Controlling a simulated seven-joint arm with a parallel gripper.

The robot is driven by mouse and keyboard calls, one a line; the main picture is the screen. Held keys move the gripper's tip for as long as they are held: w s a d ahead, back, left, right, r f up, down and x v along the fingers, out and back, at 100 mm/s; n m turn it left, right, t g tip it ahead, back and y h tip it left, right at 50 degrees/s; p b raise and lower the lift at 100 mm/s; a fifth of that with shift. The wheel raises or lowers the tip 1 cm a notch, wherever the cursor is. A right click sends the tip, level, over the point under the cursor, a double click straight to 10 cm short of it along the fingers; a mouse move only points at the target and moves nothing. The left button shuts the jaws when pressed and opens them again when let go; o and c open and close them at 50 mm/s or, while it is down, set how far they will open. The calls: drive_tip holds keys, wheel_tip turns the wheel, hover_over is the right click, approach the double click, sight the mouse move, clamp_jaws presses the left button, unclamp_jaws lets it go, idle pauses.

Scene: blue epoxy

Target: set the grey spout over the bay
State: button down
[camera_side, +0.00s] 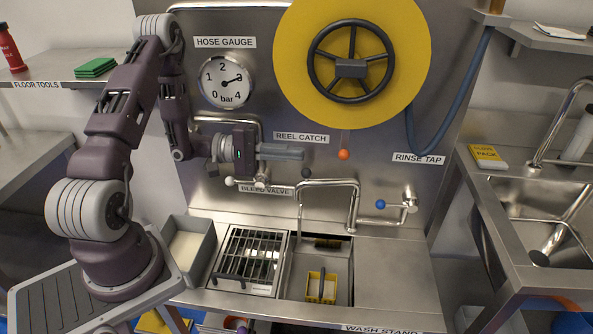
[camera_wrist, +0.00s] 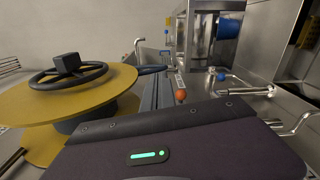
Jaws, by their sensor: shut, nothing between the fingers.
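The grey spout (camera_side: 325,183) is a bent metal pipe in the side view, in front of the steel panel. Its right side drops to a pivot by the rinse tap, and its left leg hangs down near the left edge of the bay. The bay (camera_side: 345,285) is a recessed basin in the counter with a yellow caddy (camera_side: 321,287) inside. My gripper (camera_side: 300,152) is shut and empty, pointing right, above the spout and apart from it. In the wrist view my gripper's dark housing fills the bottom, and the contact area is not clear.
A blue knob (camera_side: 381,204) sits on the rinse tap, right of the spout. An orange ball (camera_side: 344,154) hangs below the yellow reel (camera_side: 425,50), right of my gripper. A white-knobbed bleed valve (camera_side: 230,181) is lower left. A slatted grate (camera_side: 247,262) lies left of the bay.

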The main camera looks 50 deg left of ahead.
drive_tip(key=s+a+f+n+t+y, duration=0.2)
drive_tip(key=a+f+n+t+y, duration=0.1)
drive_tip(key=a+f+n+y, duration=0.3)
drive_tip(key=a+f+y, duration=0.2)
drive_tip(key=a+f, duration=0.2)
drive_tip(key=f, duration=0.2)
drive_tip(key=shift+a+f+t, duration=0.15)
drive_tip(key=shift+t, duration=0.25)
drive_tip(key=shift+s, duration=0.1)
drive_tip(key=x, duration=1)
